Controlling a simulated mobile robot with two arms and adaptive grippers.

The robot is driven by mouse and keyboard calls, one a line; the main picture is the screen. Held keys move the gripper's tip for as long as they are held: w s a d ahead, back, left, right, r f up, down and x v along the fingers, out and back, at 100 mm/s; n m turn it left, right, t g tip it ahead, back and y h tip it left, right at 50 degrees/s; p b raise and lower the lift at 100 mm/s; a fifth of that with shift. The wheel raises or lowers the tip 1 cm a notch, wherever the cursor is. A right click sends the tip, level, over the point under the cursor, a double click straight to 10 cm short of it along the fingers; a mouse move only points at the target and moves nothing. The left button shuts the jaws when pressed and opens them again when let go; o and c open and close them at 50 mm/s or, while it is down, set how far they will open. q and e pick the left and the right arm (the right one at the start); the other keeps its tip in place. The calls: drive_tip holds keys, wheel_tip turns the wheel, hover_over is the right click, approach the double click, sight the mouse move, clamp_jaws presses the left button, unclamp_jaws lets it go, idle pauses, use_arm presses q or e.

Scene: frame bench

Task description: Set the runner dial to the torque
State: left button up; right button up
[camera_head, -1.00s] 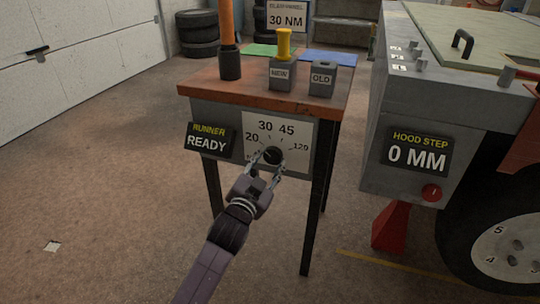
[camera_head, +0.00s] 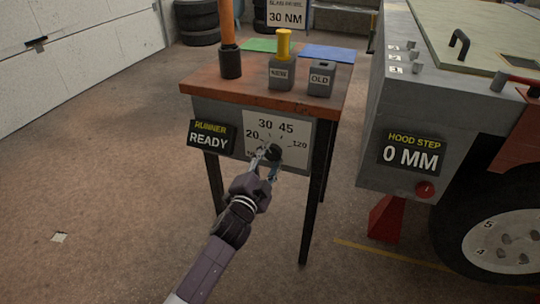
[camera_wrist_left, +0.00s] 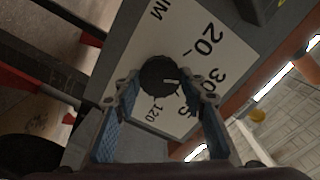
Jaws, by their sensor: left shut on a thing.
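The runner dial is a round black knob (camera_head: 275,152) on a white scale plate (camera_head: 298,127) marked 20, 30, 45 and 120, on the bench front. In the left wrist view the knob (camera_wrist_left: 158,76) sits between my two fingers, and its white mark points right, toward the 30 and 45 side. I cannot tell which number exactly. My left gripper (camera_head: 266,160) is shut on the knob; it also shows in the left wrist view (camera_wrist_left: 168,98). A sign (camera_head: 287,16) behind the bench reads 30 NM. The runner display (camera_head: 210,139) reads READY. My right gripper is not in view.
The bench top (camera_head: 212,84) carries an orange upright tool (camera_head: 228,40), a NEW block (camera_head: 282,74) with a yellow piece, and an OLD block (camera_head: 321,79). A grey cabinet (camera_head: 380,120) with a 0 MM display stands at right.

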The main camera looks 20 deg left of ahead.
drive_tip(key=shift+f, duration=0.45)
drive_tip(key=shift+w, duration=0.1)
use_arm(q)
drive_tip(key=o, duration=1.2)
drive_tip(key=shift+d, duration=0.1)
drive_tip(key=shift+c, duration=0.2)
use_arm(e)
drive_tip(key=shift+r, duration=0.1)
use_arm(q)
drive_tip(key=shift+s+f, duration=0.1)
drive_tip(key=shift+s, duration=0.2)
drive_tip(key=s, duration=1.1)
drive_tip(key=shift+s+a, duration=0.2)
drive_tip(key=shift+a, duration=0.05)
